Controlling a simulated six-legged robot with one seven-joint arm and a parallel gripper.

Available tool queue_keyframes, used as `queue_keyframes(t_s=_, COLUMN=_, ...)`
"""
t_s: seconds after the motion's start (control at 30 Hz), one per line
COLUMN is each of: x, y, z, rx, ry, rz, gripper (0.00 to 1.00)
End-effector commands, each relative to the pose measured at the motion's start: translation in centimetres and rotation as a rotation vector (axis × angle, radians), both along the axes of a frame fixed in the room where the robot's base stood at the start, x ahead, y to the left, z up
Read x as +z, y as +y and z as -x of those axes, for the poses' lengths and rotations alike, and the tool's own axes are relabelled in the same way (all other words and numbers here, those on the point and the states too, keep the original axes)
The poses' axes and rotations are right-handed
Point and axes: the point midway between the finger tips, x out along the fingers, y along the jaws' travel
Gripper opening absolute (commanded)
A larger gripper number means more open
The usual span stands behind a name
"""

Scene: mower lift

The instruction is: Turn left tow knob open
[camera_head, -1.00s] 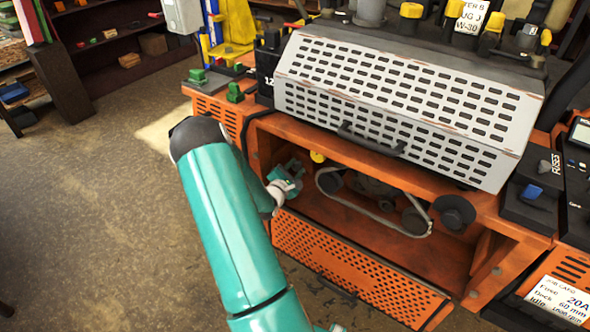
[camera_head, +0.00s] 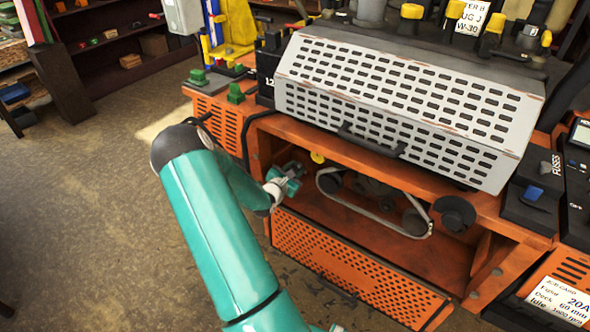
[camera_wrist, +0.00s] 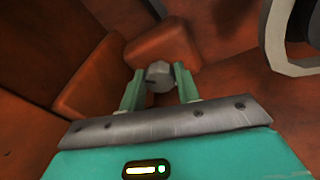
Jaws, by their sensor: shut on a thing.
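The tow knob (camera_wrist: 159,76) is a grey faceted knob with a dark slot, seen in the wrist view against a rust-orange block inside the bay. My gripper (camera_wrist: 160,84) has its two green fingers on either side of the knob and is shut on it. In the head view my gripper (camera_head: 291,172) reaches into the left end of the open orange bay, and the knob is hidden there. I cannot tell which way the slot points relative to open.
A belt (camera_head: 350,208) runs around dark pulleys right of my gripper. The perforated orange panel (camera_head: 345,262) hangs folded down below the bay. A grey vented cover (camera_head: 400,105) overhangs it. Bare floor (camera_head: 90,230) lies to the left.

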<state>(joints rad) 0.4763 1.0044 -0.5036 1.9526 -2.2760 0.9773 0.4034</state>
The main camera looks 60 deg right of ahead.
Motion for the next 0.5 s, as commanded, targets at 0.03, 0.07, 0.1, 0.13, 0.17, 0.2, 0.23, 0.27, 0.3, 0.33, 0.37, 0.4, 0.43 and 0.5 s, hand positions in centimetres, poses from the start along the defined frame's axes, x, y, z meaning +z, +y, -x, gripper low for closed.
queue_keyframes(t_s=0.03, x=-0.03, y=0.10, z=-0.19, rx=0.003, ry=0.000, rz=-0.001, gripper=0.09)
queue_keyframes(t_s=0.07, x=-0.03, y=0.10, z=-0.19, rx=0.003, ry=-0.001, rz=-0.001, gripper=0.09)
queue_keyframes(t_s=0.1, x=-0.03, y=0.10, z=-0.19, rx=0.003, ry=-0.001, rz=-0.001, gripper=0.09)
queue_keyframes(t_s=0.13, x=-0.03, y=0.10, z=-0.19, rx=0.003, ry=-0.001, rz=-0.001, gripper=0.36)
queue_keyframes(t_s=0.17, x=-0.03, y=0.10, z=-0.19, rx=0.003, ry=-0.001, rz=-0.001, gripper=0.42)
queue_keyframes(t_s=0.2, x=-0.03, y=0.09, z=-0.17, rx=0.003, ry=-0.001, rz=-0.001, gripper=0.50)
queue_keyframes(t_s=0.23, x=-0.03, y=0.08, z=-0.15, rx=0.003, ry=-0.001, rz=-0.001, gripper=0.54)
queue_keyframes(t_s=0.27, x=-0.02, y=0.08, z=-0.14, rx=0.003, ry=-0.001, rz=0.000, gripper=0.54)
queue_keyframes(t_s=0.3, x=-0.02, y=0.07, z=-0.13, rx=0.002, ry=-0.001, rz=0.000, gripper=0.54)
queue_keyframes(t_s=0.33, x=-0.02, y=0.06, z=-0.11, rx=0.002, ry=-0.001, rz=0.000, gripper=0.54)
queue_keyframes(t_s=0.37, x=-0.02, y=0.06, z=-0.11, rx=0.002, ry=-0.001, rz=0.000, gripper=0.54)
queue_keyframes(t_s=0.4, x=-0.02, y=0.05, z=-0.09, rx=0.002, ry=-0.001, rz=0.000, gripper=0.54)
queue_keyframes(t_s=0.43, x=-0.02, y=0.05, z=-0.08, rx=0.002, ry=-0.001, rz=0.000, gripper=0.54)
queue_keyframes(t_s=0.5, x=-0.02, y=0.09, z=-0.09, rx=0.001, ry=-0.001, rz=-0.001, gripper=0.54)
